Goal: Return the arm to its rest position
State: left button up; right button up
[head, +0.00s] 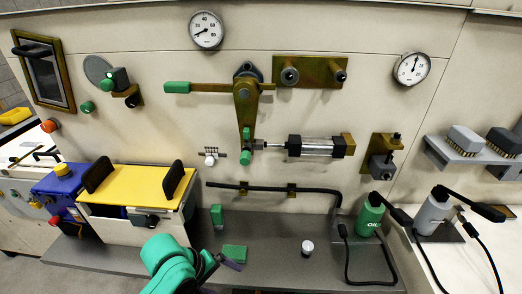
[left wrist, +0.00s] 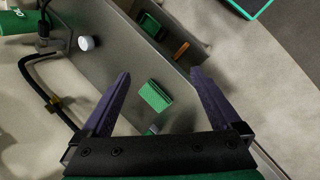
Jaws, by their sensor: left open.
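My left arm (head: 170,262) reaches in from the bottom of the head view, low over the grey bench. Its gripper (head: 230,262) has purple fingers and sits just in front of a green block (head: 235,251) on the bench. In the left wrist view the left gripper (left wrist: 161,74) is open, with its two fingers wide apart and nothing held. The green block (left wrist: 155,96) shows between and beyond the fingers, apart from both. My right gripper is in neither view.
A second green block (head: 217,214) stands near the wall. A white knob (head: 307,247) and a green oil can (head: 369,216) are to the right. A yellow-topped box (head: 135,187) stands left. A lever and cylinder linkage (head: 246,105) hangs on the wall. Bare bench lies between block and knob.

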pick_arm(q)
jog(key=s+a+f+m+t+y, duration=0.1)
jog(key=s+a+m+y, duration=0.1)
jog(key=s+a+m, duration=0.4)
jog(key=s+a+f+m+y, duration=0.1)
jog(key=s+a+m+y, duration=0.2)
jog(key=a, duration=0.5)
notch_tip(320, 180, down, 26)
jog(key=m+g+b, duration=0.1)
jog(key=b, duration=0.2)
jog(key=s+a+f+g+b, duration=0.1)
jog(key=s+a+f+b, duration=0.1)
jog(key=s+f, duration=1.4)
jog(key=shift+s+f, duration=0.35)
jog(key=shift+s, duration=0.3)
jog(key=shift+a, duration=0.1)
